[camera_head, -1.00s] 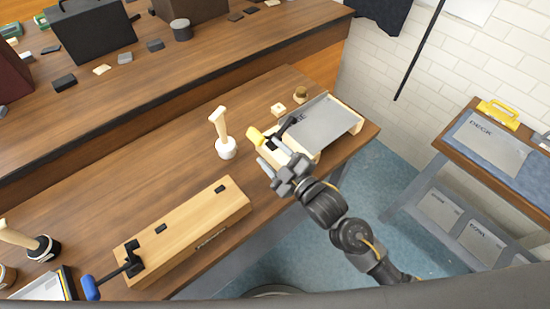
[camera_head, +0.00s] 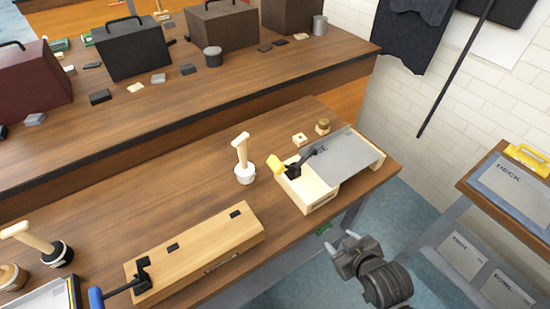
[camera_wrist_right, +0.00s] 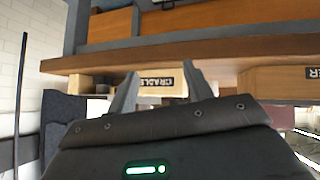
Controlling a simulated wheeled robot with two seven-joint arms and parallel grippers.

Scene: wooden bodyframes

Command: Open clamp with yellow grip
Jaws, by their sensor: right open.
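The clamp (camera_head: 293,171) is dark with a yellow grip (camera_head: 275,164) on its left end. It sits on a pale wooden cradle (camera_head: 308,196) near the table's right end, and a dark bar reaches right toward the grey plate (camera_head: 345,157). My right gripper (camera_head: 341,242) is open and empty, in front of the table edge, below and right of the clamp and apart from it. The clamp is not clear there. My left gripper is out of view.
A long wooden box (camera_head: 195,258) with a blue-gripped clamp (camera_head: 97,297) lies left on the table (camera_head: 175,205). A wooden-handled tool (camera_head: 243,165) stands left of the cradle. A side table (camera_head: 480,190) stands right, with floor between.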

